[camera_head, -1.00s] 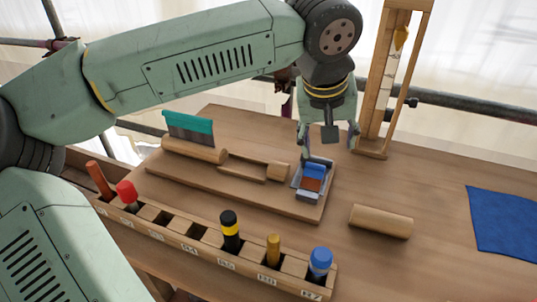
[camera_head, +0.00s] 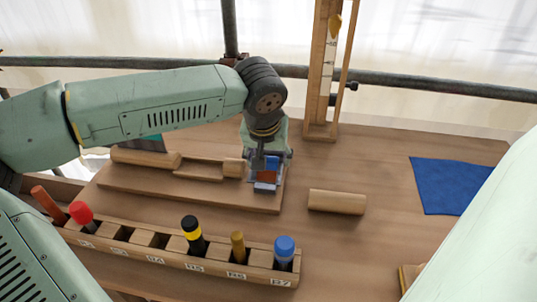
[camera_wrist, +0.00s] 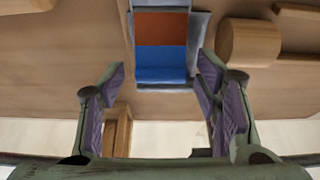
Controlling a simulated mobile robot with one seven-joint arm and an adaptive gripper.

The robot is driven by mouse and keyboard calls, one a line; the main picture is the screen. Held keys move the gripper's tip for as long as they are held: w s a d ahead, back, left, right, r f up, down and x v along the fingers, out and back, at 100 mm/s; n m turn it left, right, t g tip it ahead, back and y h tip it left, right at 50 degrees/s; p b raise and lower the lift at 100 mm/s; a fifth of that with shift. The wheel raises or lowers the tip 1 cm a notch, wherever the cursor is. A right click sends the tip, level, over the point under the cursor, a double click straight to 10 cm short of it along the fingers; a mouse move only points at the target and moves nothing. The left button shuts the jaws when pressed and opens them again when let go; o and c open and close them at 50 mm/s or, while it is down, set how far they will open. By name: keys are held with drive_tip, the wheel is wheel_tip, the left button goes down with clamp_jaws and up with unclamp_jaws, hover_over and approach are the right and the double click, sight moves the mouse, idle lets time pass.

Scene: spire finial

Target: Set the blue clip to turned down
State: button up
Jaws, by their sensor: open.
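The blue clip (camera_head: 272,164) sits in a grey holder at the right end of the wooden board (camera_head: 190,192), with a red-brown part beside it. In the wrist view the blue clip (camera_wrist: 161,64) lies next to the red-brown part (camera_wrist: 161,28), within the grey holder (camera_wrist: 199,28). My gripper (camera_head: 269,157) is over the holder and partly hides it. In the wrist view my gripper (camera_wrist: 162,76) is open, with one finger on each side of the blue clip and nothing held. I cannot tell how far the fingertips are above it, or which way the clip is turned.
A loose wooden cylinder (camera_head: 337,202) lies right of the board. A rack (camera_head: 170,252) with several coloured-top pegs runs along the front. A wooden frame (camera_head: 320,75) stands behind, and a blue cloth (camera_head: 448,186) lies at the right. The tabletop before the cloth is clear.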

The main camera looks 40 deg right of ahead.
drive_tip(key=shift+f, duration=0.2)
drive_tip(key=shift+c, duration=0.2)
drive_tip(key=c, duration=1.1)
drive_tip(key=shift+w+d+g+y+p, duration=0.25)
drive_tip(key=shift+d+g+y+p, duration=0.25)
drive_tip(key=shift+p, duration=0.5)
drive_tip(key=shift+c, duration=0.2)
drive_tip(key=shift+w+d+f+g+y+p, duration=0.15)
drive_tip(key=shift+f+g+y+p, duration=0.3)
drive_tip(key=shift+g+y+p, duration=0.35)
drive_tip(key=shift+w+f+g+y, duration=0.15)
drive_tip(key=shift+f+g+y, duration=0.15)
drive_tip(key=shift+f+y, duration=0.25)
drive_tip(key=shift+r, duration=0.1)
drive_tip(key=o, duration=1.2)
